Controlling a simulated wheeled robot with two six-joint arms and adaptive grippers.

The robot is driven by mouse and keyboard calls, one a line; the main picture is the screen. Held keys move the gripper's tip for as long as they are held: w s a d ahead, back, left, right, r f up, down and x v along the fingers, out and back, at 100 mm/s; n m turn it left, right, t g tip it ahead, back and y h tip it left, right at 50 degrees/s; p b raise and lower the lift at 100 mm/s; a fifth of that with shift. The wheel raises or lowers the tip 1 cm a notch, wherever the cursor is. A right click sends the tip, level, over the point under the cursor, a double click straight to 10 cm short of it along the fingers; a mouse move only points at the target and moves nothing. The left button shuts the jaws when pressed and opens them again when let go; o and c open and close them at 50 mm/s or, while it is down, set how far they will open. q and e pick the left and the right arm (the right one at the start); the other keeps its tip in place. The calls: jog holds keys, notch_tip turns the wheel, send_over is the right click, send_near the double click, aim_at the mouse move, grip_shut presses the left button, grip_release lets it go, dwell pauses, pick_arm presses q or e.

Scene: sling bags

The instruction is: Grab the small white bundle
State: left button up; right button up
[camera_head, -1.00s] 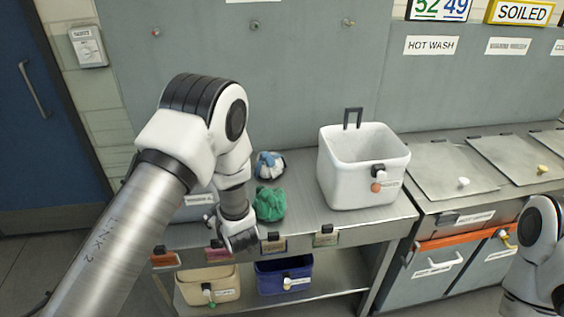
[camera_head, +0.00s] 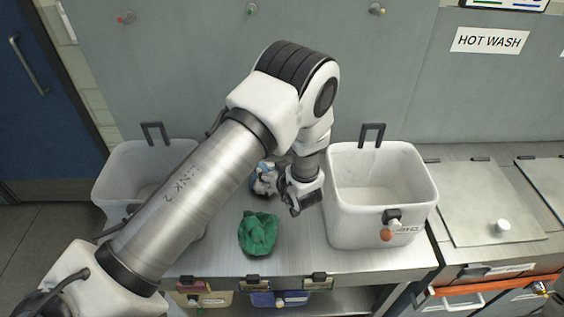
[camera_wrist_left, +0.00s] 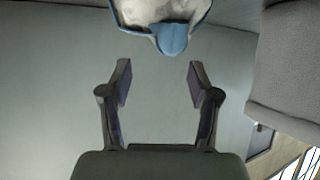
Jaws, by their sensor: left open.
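The small white bundle (camera_head: 262,184), white with blue parts, lies on the metal counter behind a green bundle (camera_head: 258,233). My left gripper and arm partly cover it in the head view. My left gripper (camera_head: 296,207) is beside it on the right, near the white tub. In the left wrist view the bundle (camera_wrist_left: 155,12) shows at the top edge, cut off, with a blue flap toward me. The open, empty fingers (camera_wrist_left: 160,82) point toward it and are apart from it. My right gripper is out of view.
A white tub (camera_head: 410,215) with an orange tag stands close to the right of my left gripper. Another white tub (camera_head: 112,180) stands at the left, partly behind my arm. The counter (camera_head: 310,250) is bare in front of the gripper. Smaller bins sit below.

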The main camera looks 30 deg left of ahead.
pick_arm(q)
jog(key=a+p, duration=0.3)
jog(key=shift+a+f, duration=0.3)
jog(key=shift+a, duration=0.1)
jog(key=shift+w+a+f+p, duration=0.15)
jog(key=shift+w+a+f, duration=0.25)
jog(key=shift+w+f, duration=0.15)
jog(key=shift+w+a+f+p, duration=0.15)
jog(key=shift+w+a+f, duration=0.2)
jog(key=shift+w+f, duration=0.45)
jog(key=shift+s+r, duration=0.15)
jog(key=shift+s, duration=0.05)
jog(key=c, duration=0.4)
jog(key=shift+s+r, duration=0.1)
jog(key=c, duration=0.5)
grip_shut()
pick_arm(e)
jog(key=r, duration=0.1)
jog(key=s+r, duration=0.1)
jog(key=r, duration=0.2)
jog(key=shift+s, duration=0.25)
